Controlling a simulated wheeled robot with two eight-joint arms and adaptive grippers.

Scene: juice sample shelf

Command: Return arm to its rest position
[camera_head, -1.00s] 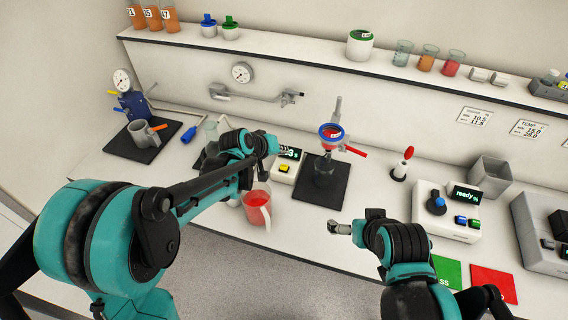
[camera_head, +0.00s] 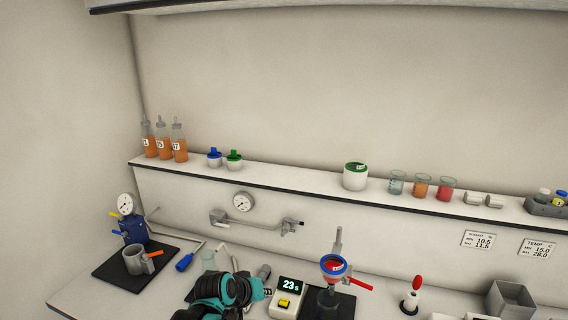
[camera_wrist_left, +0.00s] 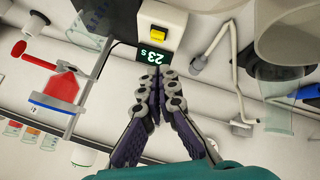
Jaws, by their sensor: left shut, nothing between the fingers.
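My left arm's teal and black wrist shows at the bottom of the head view, with the left gripper (camera_head: 264,272) just left of the timer. In the left wrist view the left gripper (camera_wrist_left: 156,78) is shut, its fingertips together with nothing between them. The fingertips appear beside the timer display (camera_wrist_left: 153,54), which reads 23 s. The timer (camera_head: 287,298) has a yellow button and stands on the bench. My right gripper is not in view.
Right of the timer, a blue-rimmed red funnel (camera_head: 334,267) with a red handle stands over a dark mat. A wall pipe (camera_head: 255,223) runs behind. A grey jug (camera_head: 135,260) sits at left. The shelf (camera_head: 300,188) holds bottles, jars and beakers.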

